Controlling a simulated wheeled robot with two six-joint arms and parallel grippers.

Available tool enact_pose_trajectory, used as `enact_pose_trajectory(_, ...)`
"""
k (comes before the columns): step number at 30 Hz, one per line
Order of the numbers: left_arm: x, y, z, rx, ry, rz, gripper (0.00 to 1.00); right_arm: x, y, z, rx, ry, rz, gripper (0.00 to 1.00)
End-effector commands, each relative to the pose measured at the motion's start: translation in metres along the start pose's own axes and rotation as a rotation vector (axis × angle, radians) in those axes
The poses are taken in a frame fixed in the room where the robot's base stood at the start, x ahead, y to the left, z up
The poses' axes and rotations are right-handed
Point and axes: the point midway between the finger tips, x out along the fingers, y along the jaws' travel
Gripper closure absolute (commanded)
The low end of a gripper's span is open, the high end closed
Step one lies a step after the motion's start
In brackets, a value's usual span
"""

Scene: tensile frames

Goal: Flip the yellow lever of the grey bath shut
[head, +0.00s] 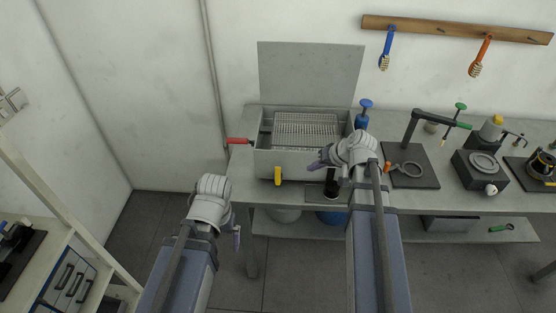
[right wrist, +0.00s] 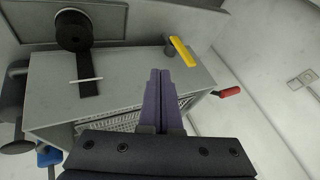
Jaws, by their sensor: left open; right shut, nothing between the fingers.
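The grey bath (head: 283,162) stands on the bench with a wire rack inside and a grey panel (head: 310,72) upright behind it. Its yellow lever (head: 278,176) hangs down on the front face, left of the middle; it also shows in the right wrist view (right wrist: 182,50). A red handle (head: 238,141) sticks out at the bath's left side. My right gripper (head: 318,164) is shut and empty over the bath's front right, fingers pointing left; the purple fingers (right wrist: 160,88) are apart from the lever. My left gripper (head: 237,240) is open, low in front of the bench, pointing down.
A black cylinder (head: 330,186) stands by the bath's front right, under my right arm. A blue-topped bottle (head: 363,112) is behind it. A ring stand (head: 410,165) and a black block (head: 481,168) stand further right. Free floor lies left of the bench.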

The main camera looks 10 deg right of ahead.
Motion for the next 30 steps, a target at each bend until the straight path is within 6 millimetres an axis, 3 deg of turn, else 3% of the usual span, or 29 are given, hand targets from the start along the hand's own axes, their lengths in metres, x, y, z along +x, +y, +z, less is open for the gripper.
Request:
enact_pose_trajectory(11,-0.002,0.0,0.0,0.0,0.0,0.0,0.0,-0.004,0.003,-0.004,0.007,0.013,-0.003,1.0)
enact_pose_trajectory(16,0.005,0.001,0.0,0.0,0.0,0.0,0.0,0.005,0.004,-0.004,0.006,0.012,-0.003,1.0)
enact_pose_trajectory(30,0.07,0.007,-0.004,-0.002,0.0,0.0,0.0,0.084,0.006,-0.003,0.005,0.011,-0.002,1.0)
